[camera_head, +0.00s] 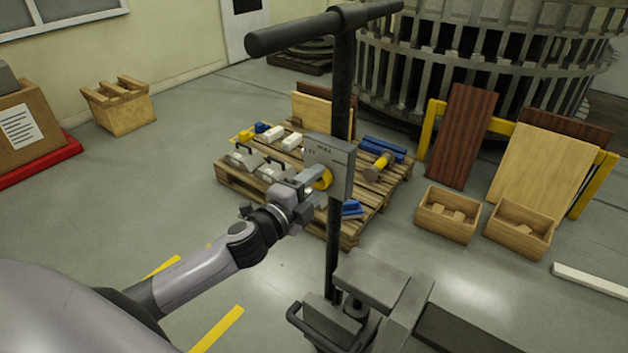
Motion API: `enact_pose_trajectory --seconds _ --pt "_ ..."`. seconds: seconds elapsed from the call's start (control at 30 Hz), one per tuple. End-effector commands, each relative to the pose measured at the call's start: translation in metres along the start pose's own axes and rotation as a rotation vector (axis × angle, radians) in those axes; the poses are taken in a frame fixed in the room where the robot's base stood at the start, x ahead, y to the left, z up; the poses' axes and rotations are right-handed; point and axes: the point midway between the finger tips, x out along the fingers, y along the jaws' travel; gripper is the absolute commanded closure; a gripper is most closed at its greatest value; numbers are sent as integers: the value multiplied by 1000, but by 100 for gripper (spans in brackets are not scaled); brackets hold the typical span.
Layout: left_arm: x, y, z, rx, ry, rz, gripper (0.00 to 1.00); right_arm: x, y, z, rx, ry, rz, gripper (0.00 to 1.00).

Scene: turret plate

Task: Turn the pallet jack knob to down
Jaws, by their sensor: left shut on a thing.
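The pallet jack's black T-shaped handle (342,85) stands upright in the middle of the head view. A grey control box (328,158) is fixed on its post, with small lettering on its face. The knob's exact pointing direction cannot be told. The jack's grey and black base (370,285) stands below. My right gripper is not in view.
A wooden pallet (235,182) with several parts stands behind the handle. Two wooden boxes (447,215) and leaning boards (462,135) are to the right. A wooden crate (120,108) stands at the back left. The floor at left is mostly clear.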

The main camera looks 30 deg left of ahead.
Motion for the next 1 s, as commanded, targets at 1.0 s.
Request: enact_pose_trajectory --seconds 1.0 --pt "0 2 0 236 -2 1 49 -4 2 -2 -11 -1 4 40"
